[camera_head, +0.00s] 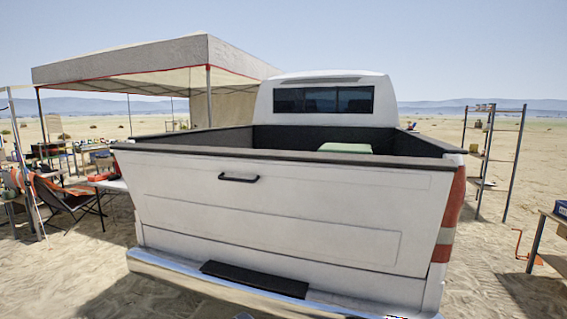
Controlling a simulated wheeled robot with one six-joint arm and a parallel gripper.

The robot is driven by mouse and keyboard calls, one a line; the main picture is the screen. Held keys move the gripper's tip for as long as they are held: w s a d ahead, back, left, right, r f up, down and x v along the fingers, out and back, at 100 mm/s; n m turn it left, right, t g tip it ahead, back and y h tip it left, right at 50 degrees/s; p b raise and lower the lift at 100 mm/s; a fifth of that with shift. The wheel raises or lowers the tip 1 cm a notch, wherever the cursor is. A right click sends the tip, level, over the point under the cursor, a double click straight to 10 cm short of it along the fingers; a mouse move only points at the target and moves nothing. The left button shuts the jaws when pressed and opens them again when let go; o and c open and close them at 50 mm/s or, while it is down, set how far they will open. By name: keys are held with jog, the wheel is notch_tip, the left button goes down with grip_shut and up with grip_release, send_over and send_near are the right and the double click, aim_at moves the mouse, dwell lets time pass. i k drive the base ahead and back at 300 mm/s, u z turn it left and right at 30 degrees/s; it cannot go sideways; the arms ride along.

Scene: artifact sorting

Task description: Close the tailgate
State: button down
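The white tailgate (270,205) of a pickup truck fills the middle of the view. It stands upright or nearly so, with its dark top edge (280,156) level across the back of the bed. At the left its upper corner juts out past the truck's side, so it may lean slightly outward; I cannot tell if it is latched. A dark handle (239,178) sits high on its outer face. My gripper is not in view.
The chrome bumper (180,273) with a black step pad (255,279) runs below the tailgate. A pale green-topped object (345,148) is in the bed. A canopy (150,65), chair (68,198) and tables stand left; a shelf rack (487,155) and a table edge stand right.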

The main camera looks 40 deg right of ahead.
aim_at(384, 214)
jog(key=z, duration=0.5)
jog(key=i, duration=1.25)
jog(key=u, duration=0.95)
